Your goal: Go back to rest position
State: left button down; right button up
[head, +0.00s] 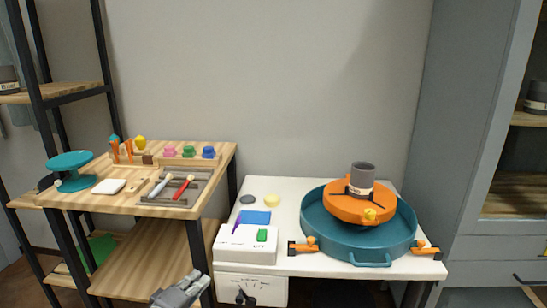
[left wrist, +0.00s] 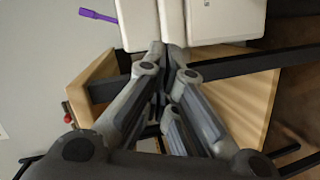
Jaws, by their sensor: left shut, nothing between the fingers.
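My left gripper (head: 184,290) is low in the head view, in front of the gap between the wooden bench and the white table. It is shut and empty. In the left wrist view its fingers (left wrist: 167,66) come together just short of a white box (left wrist: 225,20), and I cannot tell whether they touch it. My right gripper is in neither view.
The white table (head: 290,205) holds a teal basin (head: 318,235) with an orange disc (head: 345,208) and a grey cup (head: 362,176), and a white control box (head: 235,245). The wooden bench (head: 125,203) at left holds tools, small coloured items and a teal turntable (head: 70,162).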

pick_arm(q)
jog(key=s+f+m+g+y, duration=0.1)
jog(key=s+f+m+g, duration=0.2)
jog(key=s+f, duration=0.65)
jog(key=s+d+f+m+g+y, duration=0.1)
jog(key=s+f+m+g, duration=0.35)
jog(key=f, duration=0.75)
jog(key=s+f+m+g+y, duration=0.1)
jog(key=s+f+m+g, duration=0.1)
jog(key=s+f, duration=0.8)
jog(key=s+f+m+g, duration=0.35)
jog(key=s+f, duration=0.45)
jog(key=s, duration=0.5)
jog(key=s+a+m+g+y+p, duration=0.1)
jog(key=s+a+p, duration=0.1)
jog(key=s+p, duration=1.3)
jog(key=shift+s+a+r+p, duration=0.3)
jog(key=shift+p, duration=0.15)
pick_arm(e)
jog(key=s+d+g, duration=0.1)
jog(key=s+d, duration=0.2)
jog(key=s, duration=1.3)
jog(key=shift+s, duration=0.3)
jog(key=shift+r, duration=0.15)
